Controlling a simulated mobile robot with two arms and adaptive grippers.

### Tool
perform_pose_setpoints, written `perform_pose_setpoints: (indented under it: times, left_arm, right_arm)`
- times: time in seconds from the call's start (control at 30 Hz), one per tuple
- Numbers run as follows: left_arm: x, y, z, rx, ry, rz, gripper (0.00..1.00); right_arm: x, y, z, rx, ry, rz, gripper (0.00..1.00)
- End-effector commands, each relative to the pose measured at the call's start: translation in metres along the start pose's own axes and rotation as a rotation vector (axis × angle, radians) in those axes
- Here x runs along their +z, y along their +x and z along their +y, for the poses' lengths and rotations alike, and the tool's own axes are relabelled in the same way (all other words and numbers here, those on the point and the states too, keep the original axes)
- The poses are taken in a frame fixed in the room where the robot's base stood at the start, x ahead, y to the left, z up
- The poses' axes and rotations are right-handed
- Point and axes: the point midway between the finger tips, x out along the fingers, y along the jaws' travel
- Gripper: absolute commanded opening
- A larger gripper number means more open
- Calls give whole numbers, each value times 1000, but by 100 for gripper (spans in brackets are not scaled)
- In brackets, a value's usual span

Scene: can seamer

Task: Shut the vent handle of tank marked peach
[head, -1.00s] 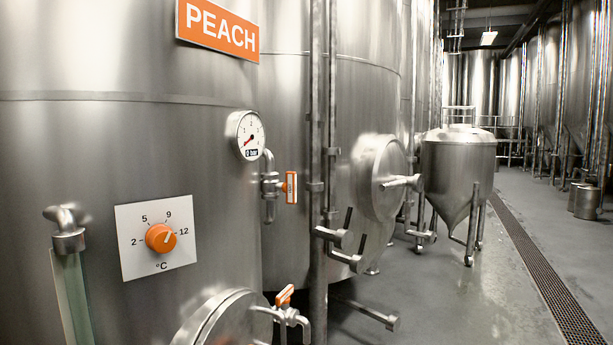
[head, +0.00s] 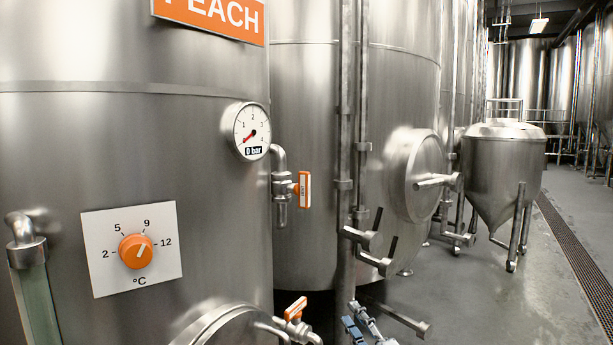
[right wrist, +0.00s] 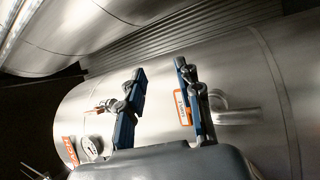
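The tank marked PEACH (head: 60,140) fills the left of the head view; its orange sign (head: 210,14) is cut by the top edge. Its gauge (head: 246,130) reads 0 bar. Beside the gauge, a small valve on a bent pipe carries an upright orange handle with a white label (head: 304,190). My right gripper (head: 365,318) shows at the bottom edge, below and right of this handle. In the right wrist view its two blue fingers (right wrist: 160,78) are apart, with nothing held. An orange labelled piece (right wrist: 182,107) shows partly behind one finger. My left gripper is not in view.
A lower valve with a tilted orange handle (head: 296,309) stands near a round hatch (head: 215,325). A temperature dial (head: 136,252) is left. Vertical pipes (head: 345,150) and black-handled valves (head: 378,242) stand right of the tank. Floor is open further right.

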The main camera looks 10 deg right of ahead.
Motion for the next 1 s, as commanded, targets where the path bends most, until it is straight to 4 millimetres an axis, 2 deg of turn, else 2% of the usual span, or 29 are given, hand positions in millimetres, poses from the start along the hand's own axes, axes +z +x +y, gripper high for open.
perform_pose_setpoints:
  times: [0.03,0.1,0.2,0.3,0.4,0.5,0.63,0.83,1.0]
  left_arm:
    - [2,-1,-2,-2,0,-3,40]
    - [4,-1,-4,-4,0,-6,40]
    - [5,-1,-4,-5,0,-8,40]
    - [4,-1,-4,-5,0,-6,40]
    - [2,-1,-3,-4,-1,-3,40]
    - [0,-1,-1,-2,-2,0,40]
    - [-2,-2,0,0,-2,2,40]
    - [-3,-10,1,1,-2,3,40]
    - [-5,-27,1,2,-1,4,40]
  right_arm:
    - [-13,20,48,71,-123,90,35]
    - [-37,38,107,152,-326,228,35]
    - [-71,51,180,236,-649,405,35]
    - [-92,52,233,265,-970,533,35]
    - [-96,49,271,242,-1245,607,35]
    - [-91,45,297,196,-1438,639,35]
    - [-83,41,314,145,-1570,650,35]
    - [-88,51,316,129,-1598,656,35]
    - [-104,78,308,132,-1592,657,35]
